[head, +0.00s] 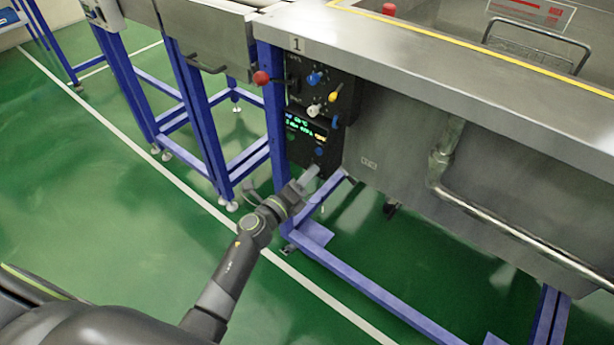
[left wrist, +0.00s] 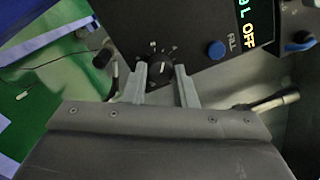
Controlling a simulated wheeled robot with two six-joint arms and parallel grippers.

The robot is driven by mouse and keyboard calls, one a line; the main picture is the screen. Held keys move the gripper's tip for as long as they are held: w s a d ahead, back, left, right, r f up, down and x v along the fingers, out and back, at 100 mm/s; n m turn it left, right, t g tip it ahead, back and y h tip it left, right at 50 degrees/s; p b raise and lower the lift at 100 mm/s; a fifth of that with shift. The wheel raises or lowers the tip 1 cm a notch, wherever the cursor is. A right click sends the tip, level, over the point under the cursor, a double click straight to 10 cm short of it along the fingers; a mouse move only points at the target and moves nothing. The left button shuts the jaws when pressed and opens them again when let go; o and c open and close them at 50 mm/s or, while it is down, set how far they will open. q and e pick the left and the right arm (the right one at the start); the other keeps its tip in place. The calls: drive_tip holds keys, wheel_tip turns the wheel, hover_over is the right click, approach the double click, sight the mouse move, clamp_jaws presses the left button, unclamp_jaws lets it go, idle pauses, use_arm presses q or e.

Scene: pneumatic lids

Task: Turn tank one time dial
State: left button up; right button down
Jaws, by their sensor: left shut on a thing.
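The dial (left wrist: 160,66) is a black round knob with a white pointer mark, on the lower part of the dark control panel (left wrist: 200,22) in the left wrist view. My left gripper (left wrist: 161,75) has one finger on each side of this dial and is shut on it. In the head view my left gripper (head: 309,177) is at the bottom of tank one's panel (head: 301,152), and the dial is not clear there. I cannot read the lettering around the dial. My right gripper is not in view.
A blue button (left wrist: 216,50) marked "FILL" sits beside the dial, near a lit display (left wrist: 254,28). Higher on the panel are a blue knob (head: 314,78), a yellow knob (head: 333,97) and a white knob (head: 314,110). A blue frame (head: 273,120) stands left of the panel.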

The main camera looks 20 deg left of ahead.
use_arm(q)
drive_tip(key=shift+f, duration=0.1)
drive_tip(key=o, duration=1)
drive_tip(key=shift+s, duration=0.1)
drive_tip(key=r+v, duration=0.1)
drive_tip(key=v, duration=1.6)
drive_tip(key=shift+a+f+b, duration=0.15)
drive_tip(key=shift+f+b, duration=0.2)
drive_tip(key=shift+f, duration=0.15)
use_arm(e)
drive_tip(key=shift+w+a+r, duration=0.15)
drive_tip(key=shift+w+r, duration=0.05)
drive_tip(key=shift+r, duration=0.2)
use_arm(q)
drive_tip(key=shift+s, duration=0.1)
